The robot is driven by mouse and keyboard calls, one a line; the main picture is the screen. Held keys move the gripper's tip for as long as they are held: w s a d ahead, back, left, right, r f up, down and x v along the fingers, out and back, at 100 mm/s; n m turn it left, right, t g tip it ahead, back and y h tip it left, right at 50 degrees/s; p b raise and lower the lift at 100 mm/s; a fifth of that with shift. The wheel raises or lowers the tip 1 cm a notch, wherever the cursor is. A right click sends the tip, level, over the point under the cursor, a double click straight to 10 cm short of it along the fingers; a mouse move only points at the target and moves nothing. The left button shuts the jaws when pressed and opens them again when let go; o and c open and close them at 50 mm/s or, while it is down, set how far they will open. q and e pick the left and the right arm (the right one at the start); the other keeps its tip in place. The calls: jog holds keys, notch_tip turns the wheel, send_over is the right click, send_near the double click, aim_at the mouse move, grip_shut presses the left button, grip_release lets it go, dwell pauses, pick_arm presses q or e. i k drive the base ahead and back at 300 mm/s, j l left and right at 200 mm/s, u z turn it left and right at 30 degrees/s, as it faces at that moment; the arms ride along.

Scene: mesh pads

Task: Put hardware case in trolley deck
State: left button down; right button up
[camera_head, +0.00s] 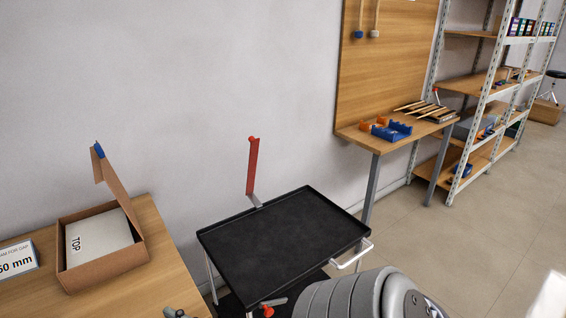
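The trolley deck (284,240) is a black, shallow-rimmed tray in the middle of the view, and its top is bare. A white handle (351,255) sticks out from its right side. I cannot surely pick out the hardware case. An open cardboard box (105,261) on the left table holds a white sheet or block marked "TOP", and its flap stands up. A grey rounded arm part of mine shows at the bottom, in front of the trolley's near right corner. Neither gripper can be made out.
A red upright piece (253,166) stands at the trolley's back edge. A workbench (405,133) with blue and orange bins and a shelf rack stand at right.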

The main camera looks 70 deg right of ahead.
aim_at(292, 231)
jog(key=l+z, duration=0.1)
jog(key=l, duration=0.45)
jog(key=l+z, duration=0.15)
jog(key=l, duration=0.4)
jog(key=i+l+z, duration=0.1)
jog(key=l, duration=0.4)
jog(key=i+l+z, duration=0.1)
jog(key=l, duration=0.45)
jog(key=i+l+z, duration=0.15)
jog(key=l, duration=0.4)
